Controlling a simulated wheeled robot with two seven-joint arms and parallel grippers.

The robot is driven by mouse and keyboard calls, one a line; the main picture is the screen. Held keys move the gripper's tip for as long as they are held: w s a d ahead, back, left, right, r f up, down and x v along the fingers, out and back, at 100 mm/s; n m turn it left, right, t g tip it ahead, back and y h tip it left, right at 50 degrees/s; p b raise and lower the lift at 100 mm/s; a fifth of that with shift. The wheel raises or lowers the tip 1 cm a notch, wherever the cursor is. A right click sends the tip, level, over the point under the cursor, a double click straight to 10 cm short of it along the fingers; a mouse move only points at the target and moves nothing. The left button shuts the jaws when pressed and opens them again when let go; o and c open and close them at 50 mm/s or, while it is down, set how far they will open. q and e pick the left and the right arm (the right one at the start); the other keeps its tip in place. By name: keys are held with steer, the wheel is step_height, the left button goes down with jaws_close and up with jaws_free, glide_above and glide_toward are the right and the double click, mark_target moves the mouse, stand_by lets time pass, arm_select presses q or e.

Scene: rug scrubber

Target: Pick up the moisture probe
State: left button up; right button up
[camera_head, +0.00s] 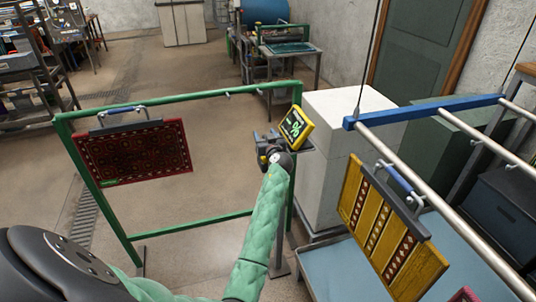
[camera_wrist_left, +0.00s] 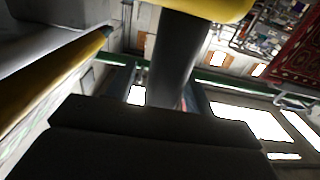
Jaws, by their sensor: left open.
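The moisture probe (camera_head: 296,128) is a yellow device with a black face showing a green percent sign. In the head view it sits tilted at the right post of the green frame, by a small dark shelf. My left gripper (camera_head: 268,142), at the end of the green-sleeved arm, is open just left of and slightly below the probe. Whether it touches the probe cannot be told. The left wrist view shows a yellow edge above a dark upright shaft, probably the probe, close to the camera. My right gripper is not in view.
A green frame (camera_head: 178,228) holds a hanging red rug (camera_head: 133,152). A white block (camera_head: 330,178) stands right of the probe. A yellow patterned rug (camera_head: 388,232) hangs from rails (camera_head: 455,215) at the right.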

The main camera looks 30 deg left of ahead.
arm_select(q)
jaws_close()
stand_by(0.3)
